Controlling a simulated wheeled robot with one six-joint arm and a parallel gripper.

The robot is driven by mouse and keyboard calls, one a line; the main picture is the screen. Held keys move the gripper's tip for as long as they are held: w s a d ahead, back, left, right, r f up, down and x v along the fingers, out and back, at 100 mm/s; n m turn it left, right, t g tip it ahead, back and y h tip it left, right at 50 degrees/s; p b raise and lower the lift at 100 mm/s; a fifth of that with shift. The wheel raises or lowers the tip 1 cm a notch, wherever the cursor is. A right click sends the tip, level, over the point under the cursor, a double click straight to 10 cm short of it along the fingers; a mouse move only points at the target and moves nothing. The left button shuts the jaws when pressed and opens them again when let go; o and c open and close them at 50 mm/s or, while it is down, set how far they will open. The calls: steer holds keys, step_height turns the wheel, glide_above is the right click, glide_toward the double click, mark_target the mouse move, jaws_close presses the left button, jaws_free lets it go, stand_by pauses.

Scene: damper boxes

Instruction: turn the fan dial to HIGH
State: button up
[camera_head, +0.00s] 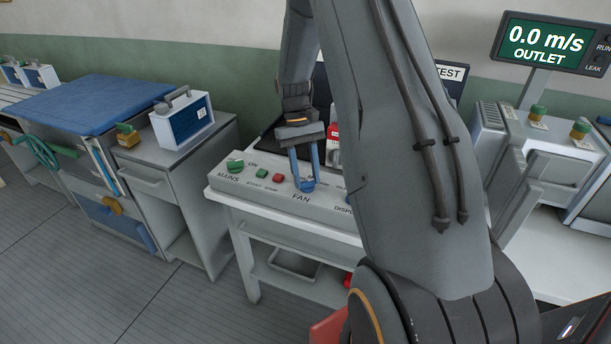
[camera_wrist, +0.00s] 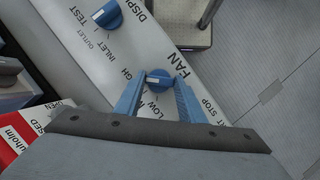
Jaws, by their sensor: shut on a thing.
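The fan dial is a round blue knob (camera_wrist: 160,82) on the sloping white control panel (camera_wrist: 75,35). In the head view the dial (camera_head: 307,187) sits above the word FAN. My gripper (camera_wrist: 160,88) is shut on the dial, with one blue finger on each side of it. In the head view my gripper (camera_head: 304,180) reaches down to the panel from above. A pale mark on the knob's left part in the wrist view lies toward lettering ending in GH. LOW shows below the knob, between the fingers. My left finger partly hides the lettering, so the exact setting is hard to tell.
The green mains knob (camera_head: 235,165), green start button (camera_head: 261,173) and red stop button (camera_head: 278,178) are left of the dial. A blue display dial (camera_wrist: 107,14) is nearby. The outlet screen (camera_head: 547,42) reads 0.0 m/s. My arm hides the panel's right side.

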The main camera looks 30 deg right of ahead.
steer(key=shift+s, duration=0.15)
steer(key=o, duration=1)
steer(key=shift+o, duration=0.2)
steer(key=shift+w+r, duration=0.3)
steer(key=shift+r, duration=0.15)
steer(key=b+v, duration=0.2)
steer(key=v, duration=0.4)
steer(key=shift+r, duration=0.35)
steer(key=shift+w, duration=0.1)
steer(key=s+a+n+t, duration=0.1)
steer(key=s+a+t, duration=0.4)
steer(key=s+a, duration=1.1)
steer(key=s+f, duration=0.1)
steer(key=s, duration=0.2)
steer(key=shift+a+n+t+h, duration=0.15)
steer(key=shift+n+t+h, duration=0.15)
